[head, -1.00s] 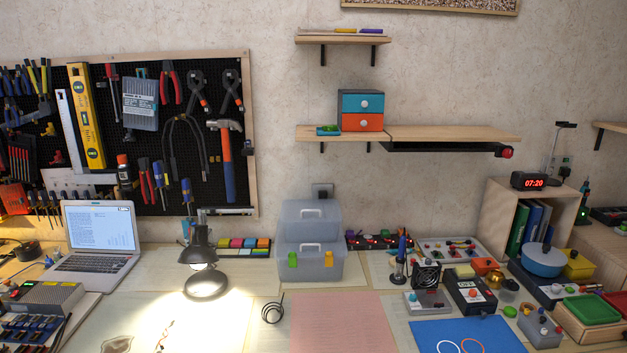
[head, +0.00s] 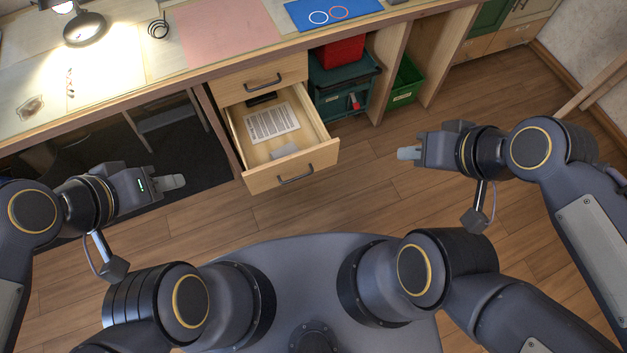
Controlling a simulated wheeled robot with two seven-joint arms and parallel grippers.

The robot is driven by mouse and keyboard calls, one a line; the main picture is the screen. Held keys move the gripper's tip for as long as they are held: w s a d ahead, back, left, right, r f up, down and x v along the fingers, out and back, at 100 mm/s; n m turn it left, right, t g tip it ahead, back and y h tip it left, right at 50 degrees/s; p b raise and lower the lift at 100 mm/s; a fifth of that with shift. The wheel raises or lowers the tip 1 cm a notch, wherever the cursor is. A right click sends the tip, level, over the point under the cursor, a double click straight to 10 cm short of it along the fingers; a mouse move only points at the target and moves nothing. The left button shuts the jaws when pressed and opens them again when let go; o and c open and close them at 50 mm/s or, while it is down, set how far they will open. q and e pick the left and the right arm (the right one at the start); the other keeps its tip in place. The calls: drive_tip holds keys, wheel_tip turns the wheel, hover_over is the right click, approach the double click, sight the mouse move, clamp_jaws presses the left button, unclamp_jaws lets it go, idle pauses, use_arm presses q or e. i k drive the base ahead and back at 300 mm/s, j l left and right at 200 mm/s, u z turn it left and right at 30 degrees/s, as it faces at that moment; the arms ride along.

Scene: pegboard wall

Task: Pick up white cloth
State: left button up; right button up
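An open drawer (head: 318,156) under the workbench holds a printed white sheet (head: 272,122) and a small pale folded piece near its front, which looks like the white cloth (head: 285,152). My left gripper (head: 175,182) is to the left of the drawer, apart from it. My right gripper (head: 407,153) is to the right of the drawer, also apart from it. Both grippers appear empty. Their fingers are seen from the side, so their opening does not show.
A black item (head: 262,99) lies at the drawer's back. A closed drawer (head: 262,80) is above. Teal (head: 345,92) and green (head: 405,82) bins stand on the right under the bench (head: 225,58). A lamp (head: 84,28) lights the benchtop. The wooden floor (head: 370,190) before the drawer is clear.

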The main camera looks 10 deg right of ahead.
sight(289, 148)
drive_tip(key=u, duration=1.15)
drive_tip(key=i+j, duration=0.2)
drive_tip(key=i, duration=0.15)
drive_tip(key=i+j+z, duration=0.2)
drive_tip(key=z, duration=0.15)
drive_tip(key=i+j+z, duration=0.65)
drive_tip(key=z, duration=0.4)
